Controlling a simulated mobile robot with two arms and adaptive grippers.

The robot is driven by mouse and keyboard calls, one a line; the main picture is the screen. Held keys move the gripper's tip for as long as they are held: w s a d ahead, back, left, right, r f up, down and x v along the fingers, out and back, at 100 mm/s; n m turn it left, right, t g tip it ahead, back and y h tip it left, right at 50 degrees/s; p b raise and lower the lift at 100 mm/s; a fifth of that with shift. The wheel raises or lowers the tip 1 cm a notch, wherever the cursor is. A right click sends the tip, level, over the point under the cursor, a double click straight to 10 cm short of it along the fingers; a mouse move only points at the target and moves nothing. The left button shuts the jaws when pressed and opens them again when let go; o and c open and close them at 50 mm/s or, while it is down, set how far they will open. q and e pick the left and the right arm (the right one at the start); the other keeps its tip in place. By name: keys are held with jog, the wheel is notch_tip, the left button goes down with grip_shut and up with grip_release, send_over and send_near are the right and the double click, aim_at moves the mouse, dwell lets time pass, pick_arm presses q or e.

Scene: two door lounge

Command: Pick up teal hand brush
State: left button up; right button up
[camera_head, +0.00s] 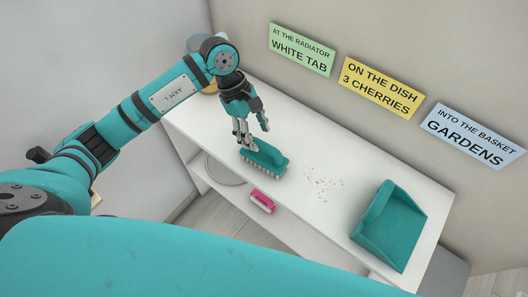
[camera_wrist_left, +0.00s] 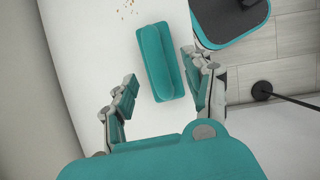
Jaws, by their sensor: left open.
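The teal hand brush (camera_head: 265,157) lies on the white table, with pale bristles along its lower edge. My left gripper (camera_head: 250,134) is just above and behind its left end in the head view. In the left wrist view the brush (camera_wrist_left: 160,62) is ahead of the left gripper (camera_wrist_left: 161,98). The fingers are open, the right finger close along the brush's near right side and the left finger apart from it. Whether a finger touches the brush I cannot tell. My right gripper does not show.
The white table (camera_head: 330,140) also carries scattered crumbs (camera_head: 322,184) and a teal dustpan (camera_head: 392,228) at the right. Green (camera_head: 302,50), yellow (camera_head: 382,87) and blue (camera_head: 472,135) signs hang on the wall behind.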

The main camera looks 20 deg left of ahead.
aim_at(263, 143)
pick_arm(q)
jog(key=p+x, duration=0.1)
jog(key=x, duration=0.1)
jog(key=p+x, duration=0.1)
jog(key=x, duration=0.1)
jog(key=shift+w+d+f, duration=0.15)
jog(key=shift+d+f, duration=0.3)
jog(key=shift+f, duration=0.35)
grip_shut()
